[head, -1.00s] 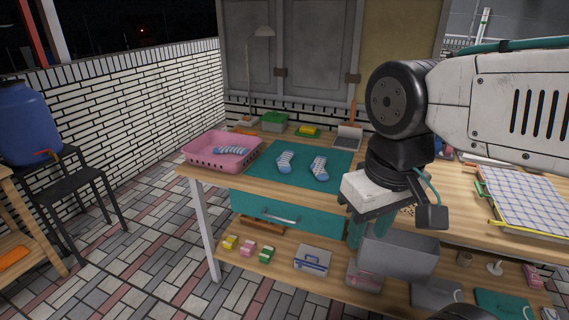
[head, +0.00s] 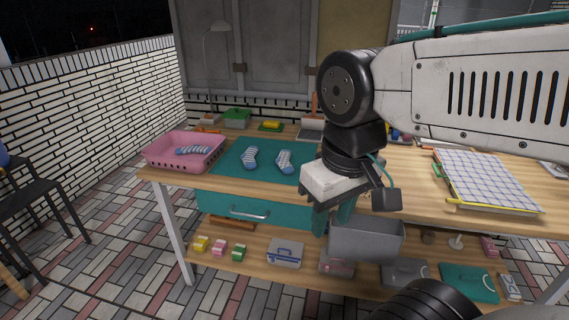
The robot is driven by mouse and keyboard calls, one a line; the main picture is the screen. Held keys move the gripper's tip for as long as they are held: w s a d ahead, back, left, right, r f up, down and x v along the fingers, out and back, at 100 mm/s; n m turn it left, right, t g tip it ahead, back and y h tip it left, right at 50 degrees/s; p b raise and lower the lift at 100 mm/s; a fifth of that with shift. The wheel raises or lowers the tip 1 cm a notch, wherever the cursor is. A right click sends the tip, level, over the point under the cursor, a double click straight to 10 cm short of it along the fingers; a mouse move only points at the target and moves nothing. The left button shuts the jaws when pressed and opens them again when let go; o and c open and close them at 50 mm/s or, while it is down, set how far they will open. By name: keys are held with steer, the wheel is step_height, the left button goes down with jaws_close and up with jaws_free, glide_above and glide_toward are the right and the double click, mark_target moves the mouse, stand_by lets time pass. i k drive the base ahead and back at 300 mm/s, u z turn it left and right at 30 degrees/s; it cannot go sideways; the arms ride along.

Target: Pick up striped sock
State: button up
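Three blue-and-white striped socks show in the head view. One striped sock (head: 195,150) lies in the pink basket (head: 172,163) at the table's left end. A second striped sock (head: 250,157) and a third striped sock (head: 286,161) lie apart on the teal mat (head: 228,167). My gripper (head: 334,220) points down at the table's front edge, right of and nearer than the mat. Its teal fingers look apart, with nothing seen between them. My gripper and arm hide the mat's right end.
A checked cloth (head: 487,180) lies on the right of the wooden table. Behind the mat are a green box (head: 236,118), a yellow item (head: 271,125) and a lamp (head: 211,60). A grey bin (head: 366,240) shows below my gripper. The mat is clear around its socks.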

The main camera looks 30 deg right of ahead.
mark_target(248, 158)
steer(key=u, duration=0.55)
steer(key=i, duration=1.6)
steer(key=z, duration=0.9)
